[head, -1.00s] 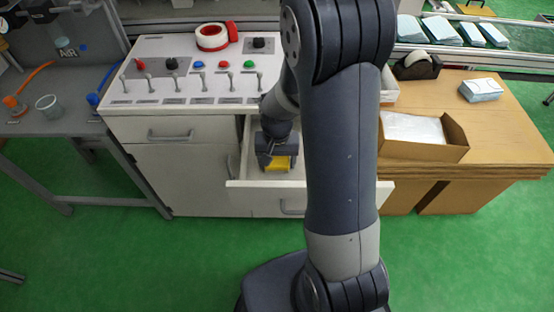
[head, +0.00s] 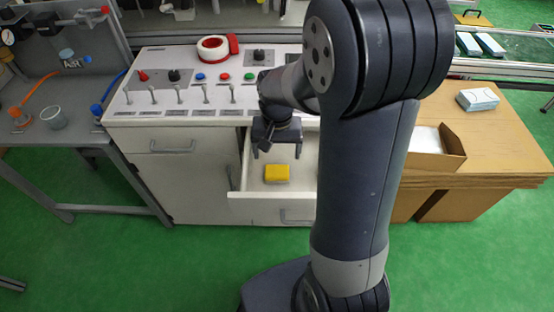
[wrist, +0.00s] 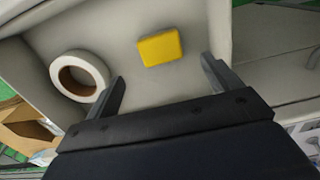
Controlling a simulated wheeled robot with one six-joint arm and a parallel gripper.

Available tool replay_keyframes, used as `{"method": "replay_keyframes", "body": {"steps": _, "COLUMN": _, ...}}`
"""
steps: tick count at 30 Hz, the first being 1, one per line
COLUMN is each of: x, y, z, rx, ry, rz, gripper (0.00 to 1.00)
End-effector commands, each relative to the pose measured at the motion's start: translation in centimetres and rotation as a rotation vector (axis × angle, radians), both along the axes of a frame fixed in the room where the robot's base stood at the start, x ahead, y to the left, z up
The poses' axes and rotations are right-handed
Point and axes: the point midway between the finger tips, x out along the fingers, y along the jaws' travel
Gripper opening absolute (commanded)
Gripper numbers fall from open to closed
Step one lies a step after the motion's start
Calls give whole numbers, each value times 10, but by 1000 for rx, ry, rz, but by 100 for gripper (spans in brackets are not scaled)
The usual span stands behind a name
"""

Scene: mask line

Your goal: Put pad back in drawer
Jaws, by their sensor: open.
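The yellow pad (head: 277,173) lies on the floor of the open drawer (head: 265,213) under the control cabinet. It also shows in the wrist view (wrist: 160,47), flat on the drawer floor. My gripper (head: 277,153) is open and empty, above and behind the pad. In the wrist view the two fingertips (wrist: 162,72) are apart with nothing between them, and the pad lies beyond them. My arm covers the right part of the drawer in the head view.
A white tape roll (wrist: 80,76) lies in the drawer beside the pad. The cabinet top (head: 130,98) has switches, buttons and a red-and-white tape roll (head: 212,48). A cardboard box (head: 452,150) stands on the wooden table at right.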

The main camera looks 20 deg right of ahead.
Motion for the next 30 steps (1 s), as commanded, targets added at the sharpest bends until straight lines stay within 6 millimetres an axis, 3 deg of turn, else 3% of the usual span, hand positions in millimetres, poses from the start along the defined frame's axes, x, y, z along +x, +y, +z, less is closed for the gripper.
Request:
{"method": "replay_keyframes", "body": {"steps": 3, "x": 0, "y": 0, "z": 18, "rx": 0, "ry": -1, "rz": 0, "gripper": 85}}
{"method": "replay_keyframes", "body": {"steps": 7, "x": 0, "y": 0, "z": 26, "rx": 0, "ry": -1, "rz": 0, "gripper": 85}}
{"method": "replay_keyframes", "body": {"steps": 30, "x": 0, "y": 0, "z": 27, "rx": 0, "ry": 1, "rz": 0, "gripper": 85}}
